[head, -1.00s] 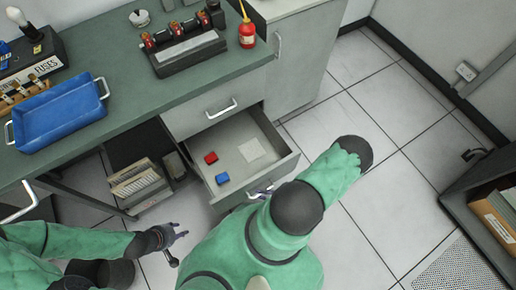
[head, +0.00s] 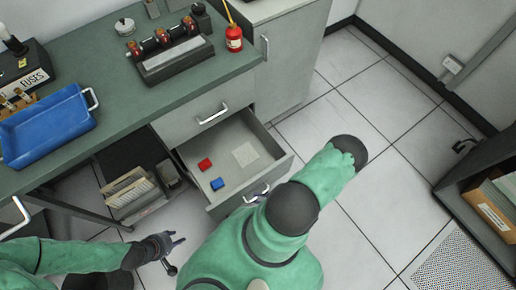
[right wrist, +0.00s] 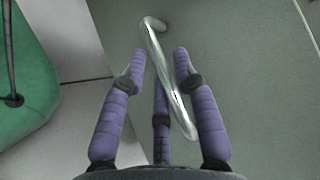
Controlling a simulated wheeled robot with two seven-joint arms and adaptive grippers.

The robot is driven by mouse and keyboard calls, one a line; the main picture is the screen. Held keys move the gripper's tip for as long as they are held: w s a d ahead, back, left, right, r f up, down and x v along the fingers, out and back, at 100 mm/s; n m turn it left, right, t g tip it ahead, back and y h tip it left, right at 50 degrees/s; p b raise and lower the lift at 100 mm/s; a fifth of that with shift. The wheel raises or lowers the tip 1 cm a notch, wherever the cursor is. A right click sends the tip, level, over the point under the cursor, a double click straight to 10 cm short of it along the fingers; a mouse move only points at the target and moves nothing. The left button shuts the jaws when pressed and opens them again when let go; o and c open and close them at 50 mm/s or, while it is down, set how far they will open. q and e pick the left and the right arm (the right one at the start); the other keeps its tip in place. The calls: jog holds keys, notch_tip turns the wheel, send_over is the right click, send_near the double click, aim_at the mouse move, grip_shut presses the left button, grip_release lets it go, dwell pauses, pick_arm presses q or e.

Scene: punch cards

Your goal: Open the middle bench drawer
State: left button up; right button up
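The middle bench drawer (head: 222,203) is pulled well out below a closed upper drawer (head: 196,122). A red block, a blue block and a pale square sheet lie inside it. My right gripper (head: 257,193) is at the drawer's front, partly hidden by my arm. In the right wrist view, the metal drawer handle (right wrist: 168,82) runs slantwise between the spread purple fingers of my right gripper (right wrist: 158,62), with gaps beside it. My left gripper (head: 178,241) is open and empty, left of the drawer front and apart from it.
The green bench top (head: 110,70) holds a blue tray (head: 45,128), a fuse box and a red bottle (head: 233,38). A shelf with cards (head: 130,192) stands left of the drawer. Tiled floor (head: 385,215) is clear to the right, up to a dark shelf unit (head: 470,180).

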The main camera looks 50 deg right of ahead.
jog(key=v, duration=1.1)
jog(key=shift+d, duration=0.1)
